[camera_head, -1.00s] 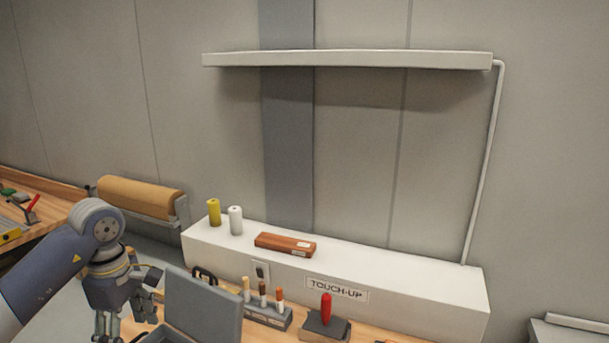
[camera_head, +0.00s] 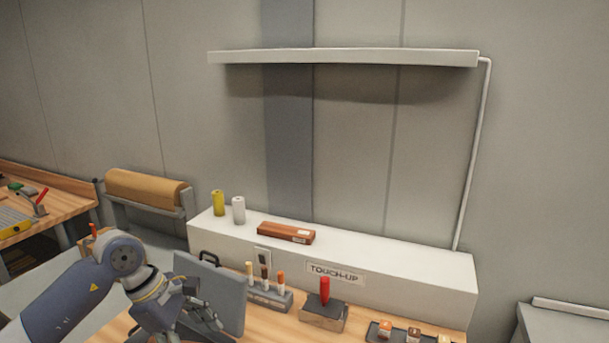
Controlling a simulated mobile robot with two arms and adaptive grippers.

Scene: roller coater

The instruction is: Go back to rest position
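My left gripper (camera_head: 207,314) is low at the left, in front of the raised grey lid (camera_head: 222,285) of an open case. Its dark fingers overlap the lid in the picture, and I cannot tell whether they touch it or how far apart they are. The inside of the case is mostly hidden by my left arm. My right gripper is out of view.
A wooden bench (camera_head: 270,328) holds a rack of sticks (camera_head: 268,296), a block with a red-handled tool (camera_head: 324,312) and a dark tray of small blocks (camera_head: 384,337). A white ledge (camera_head: 380,257) runs behind. A paper roll (camera_head: 145,190) stands left.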

